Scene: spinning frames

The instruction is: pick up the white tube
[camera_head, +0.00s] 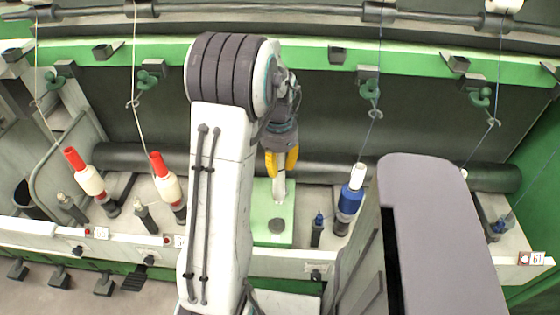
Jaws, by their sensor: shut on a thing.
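My gripper (280,166) has yellow fingers and points down near the middle of the view, above a light green panel. It is shut on a white tube (279,188), whose lower part shows below the fingertips. The tube's upper part is hidden between the fingers. I cannot tell whether the tube's lower end touches the panel.
Two white bobbins with red tops (88,180) (166,180) stand at left. A blue bobbin with a white top (350,196) stands right of my gripper. A grey upright panel (440,230) stands at right front.

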